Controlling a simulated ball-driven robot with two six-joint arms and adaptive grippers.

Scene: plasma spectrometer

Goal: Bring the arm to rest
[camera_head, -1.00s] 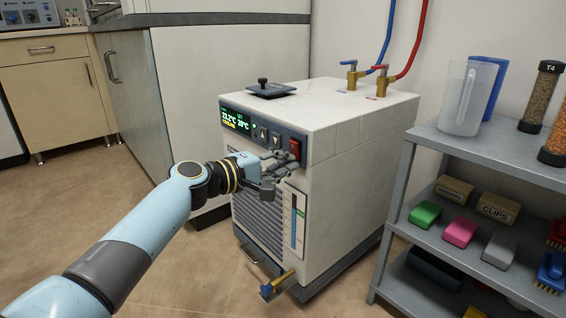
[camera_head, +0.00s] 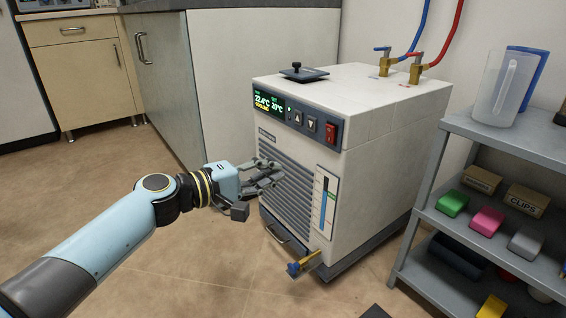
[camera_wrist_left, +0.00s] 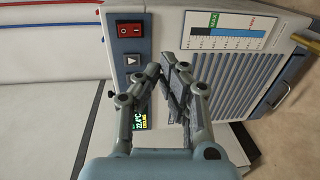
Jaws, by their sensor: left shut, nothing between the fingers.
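My left gripper (camera_head: 274,174) is in front of the white chiller (camera_head: 385,125), left of its level gauge (camera_head: 325,203) and before the upper part of its grille. In the left wrist view the gripper (camera_wrist_left: 168,72) has its fingers together with nothing between them. No contact with the chiller can be made out. The chiller's display (camera_head: 268,103) is lit and reads about 22.4 °C and 20 °C. The red switch (camera_head: 331,132) sits at the right of the front panel; it also shows in the left wrist view (camera_wrist_left: 130,29). My right gripper is not in view.
A grey shelf (camera_head: 470,235) with jugs and small boxes stands to the right. Blue and red hoses (camera_head: 446,38) rise from valves on the chiller's top. A drain valve (camera_head: 305,264) juts out low in front. The floor (camera_head: 180,270) at left is clear.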

